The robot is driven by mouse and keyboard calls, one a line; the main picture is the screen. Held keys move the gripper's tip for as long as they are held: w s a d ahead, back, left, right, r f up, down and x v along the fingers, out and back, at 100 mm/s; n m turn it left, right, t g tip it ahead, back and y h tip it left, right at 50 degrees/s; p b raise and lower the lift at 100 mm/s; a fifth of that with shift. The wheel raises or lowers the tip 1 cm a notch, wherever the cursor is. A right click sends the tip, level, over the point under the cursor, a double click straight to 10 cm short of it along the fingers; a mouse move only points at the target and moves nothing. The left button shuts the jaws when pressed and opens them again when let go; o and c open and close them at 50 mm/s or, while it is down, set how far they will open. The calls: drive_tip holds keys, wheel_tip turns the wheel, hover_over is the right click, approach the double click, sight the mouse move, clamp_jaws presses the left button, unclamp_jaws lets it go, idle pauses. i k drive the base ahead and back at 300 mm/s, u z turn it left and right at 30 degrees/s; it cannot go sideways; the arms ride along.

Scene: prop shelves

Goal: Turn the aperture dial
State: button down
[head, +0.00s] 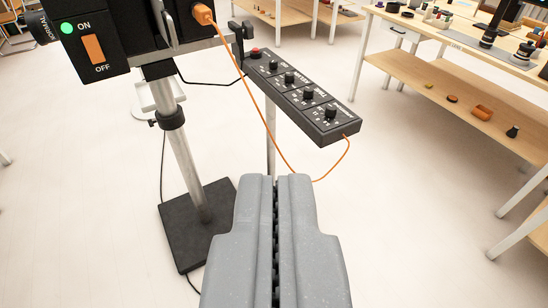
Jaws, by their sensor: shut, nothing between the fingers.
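A black control box (302,95) with several knobs and white lettering hangs on a bracket near the top middle. One of its knobs may be the aperture dial, but the labels are too small and turned to read surely. The nearest knob (331,111) sits towards the box's lower right end. A red button (255,53) is at its far end. My gripper (275,180) is grey, shut and empty, at the bottom middle. Its tips point up the picture and appear below the box, apart from it.
A black unit with an orange ON/OFF switch (93,48) and a green light is at top left. Its pole stands on a black base plate (200,226). An orange cable (262,117) loops to the box near my fingertips. Shelves (448,88) with props stand right.

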sight(331, 111)
drive_tip(key=z, duration=0.5)
drive_tip(key=i, duration=1.15)
drive_tip(key=u, duration=0.3)
